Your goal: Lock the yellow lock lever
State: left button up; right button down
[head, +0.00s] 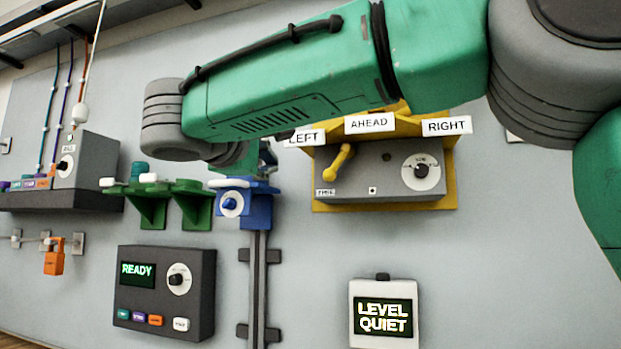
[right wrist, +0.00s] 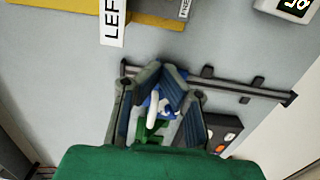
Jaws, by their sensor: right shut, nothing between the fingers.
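The yellow lever (head: 338,163) is on the front of a grey box (head: 378,180), at its left side. It slants from upper right to lower left. The box sits in a yellow frame (head: 450,180) with LEFT, AHEAD and RIGHT labels. My right arm crosses above it from the right. My right gripper (head: 266,160) is partly hidden by its wrist, left of the lever and apart from it, near a blue bracket. In the right wrist view its fingers (right wrist: 160,74) are closed together and empty. The lever is not seen there. My left gripper is not in view.
A blue slider bracket (head: 258,205) with a dial is on a vertical rail (head: 258,290). Green brackets (head: 192,205) stand to its left. Below are a READY panel (head: 165,295) and a LEVEL QUIET display (head: 384,312). The wall between rail and display is clear.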

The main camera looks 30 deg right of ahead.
aim_at(339, 163)
jog(key=w+d, duration=0.1)
jog(key=d, duration=0.2)
jog(key=w+d+p, duration=0.1)
jog(key=d, duration=0.3)
jog(key=w+d+p, duration=0.1)
jog(key=d, duration=0.3)
jog(key=shift+w+d, duration=0.2)
jog(key=shift+d, duration=0.05)
jog(key=shift+w+f, duration=0.1)
jog(key=shift+f, duration=0.05)
jog(key=shift+a, duration=0.1)
